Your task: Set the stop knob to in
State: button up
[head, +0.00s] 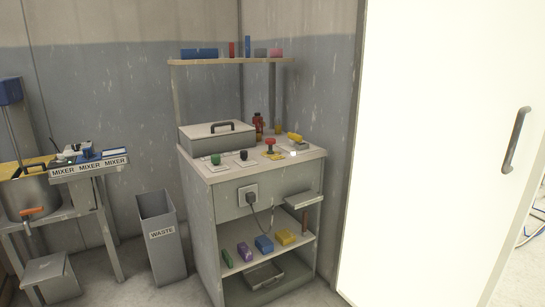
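A red mushroom-shaped knob (270,142) on a yellow base stands on top of the grey cabinet (225,204) in the head view, and it looks like the stop knob. Its cap is raised above the base on a stem. It is too small to tell for sure whether it is in or out. A green knob (215,160) and a black knob (243,155) sit to its left on small pale plates. My gripper is not in view.
A lidded box (218,135) stands behind the knobs. Red bottles (257,124) and a yellow-handled item (295,137) are nearby. A waste bin (162,243) and mixer bench (88,170) stand left, a white door (430,150) right.

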aim_at(270, 141)
jog(key=i+u, duration=0.2)
jog(key=i, duration=0.75)
jog(key=i+u, duration=0.2)
jog(key=i, duration=1.6)
